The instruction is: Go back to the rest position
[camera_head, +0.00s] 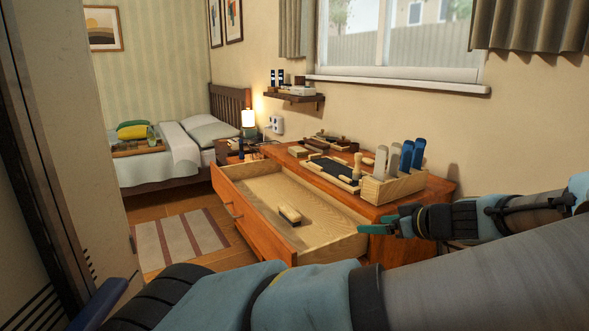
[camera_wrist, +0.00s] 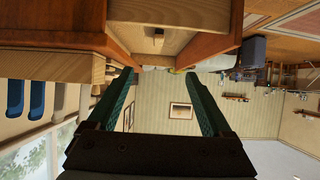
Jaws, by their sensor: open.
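My gripper (camera_head: 383,226) is at the right in the head view, near the right end of the open drawer (camera_head: 337,248). It is open and empty, with its two green fingers apart in the wrist view (camera_wrist: 163,82). The drawer is pulled out of the wooden dresser (camera_head: 436,190). A small light wooden block-like item (camera_head: 290,214) lies inside the drawer. My arm reaches in from the right side of the head view, and its nearer links cover the lower part.
A wooden holder (camera_head: 392,186) with blue and pale upright items stands on the dresser near my gripper. A bed (camera_head: 185,150) and a lit lamp (camera_head: 248,118) are at the back. The striped rug (camera_head: 178,238) lies on open floor.

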